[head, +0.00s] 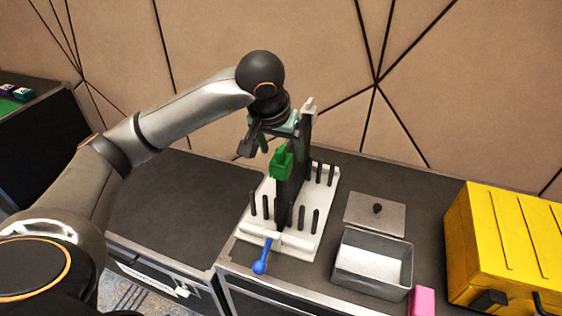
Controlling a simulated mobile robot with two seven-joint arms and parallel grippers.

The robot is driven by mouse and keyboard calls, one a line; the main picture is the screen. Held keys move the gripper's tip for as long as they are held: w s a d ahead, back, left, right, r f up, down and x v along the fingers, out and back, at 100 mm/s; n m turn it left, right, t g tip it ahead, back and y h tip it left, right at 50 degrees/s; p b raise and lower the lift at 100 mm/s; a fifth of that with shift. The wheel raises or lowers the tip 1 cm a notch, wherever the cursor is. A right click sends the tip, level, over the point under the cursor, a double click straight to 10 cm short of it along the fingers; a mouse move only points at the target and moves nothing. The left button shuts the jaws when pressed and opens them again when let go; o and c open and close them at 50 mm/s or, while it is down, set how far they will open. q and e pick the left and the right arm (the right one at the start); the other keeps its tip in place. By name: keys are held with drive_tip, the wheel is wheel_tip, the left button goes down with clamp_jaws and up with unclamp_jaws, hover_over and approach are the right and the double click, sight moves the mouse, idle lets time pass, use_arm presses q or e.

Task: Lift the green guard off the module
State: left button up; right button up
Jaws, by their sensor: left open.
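The green guard (281,163) sits on the left face of the dark upright module (297,180). The module stands on a white base (312,240) with several black pegs. My left gripper (255,146) is above and slightly left of the guard, pointing down. Its jaws are open, and I see no guard between them. The gripper partly covers the upper part of the module, so I cannot tell whether it touches it. My right gripper is not in view.
A blue-handled tool (261,262) sticks out at the base's front. To the right are an open metal box (372,264), its lid (375,213), a pink block (422,301) and a yellow case (508,245). The dark case top (190,195) to the left is clear.

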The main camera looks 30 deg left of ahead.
sight(283, 158)
use_arm(q)
drive_tip(key=x, duration=0.4)
drive_tip(key=shift+w+a+f, duration=0.15)
drive_tip(key=shift+a+f, duration=0.05)
drive_tip(key=shift+f, duration=0.1)
clamp_jaws()
idle(0.4)
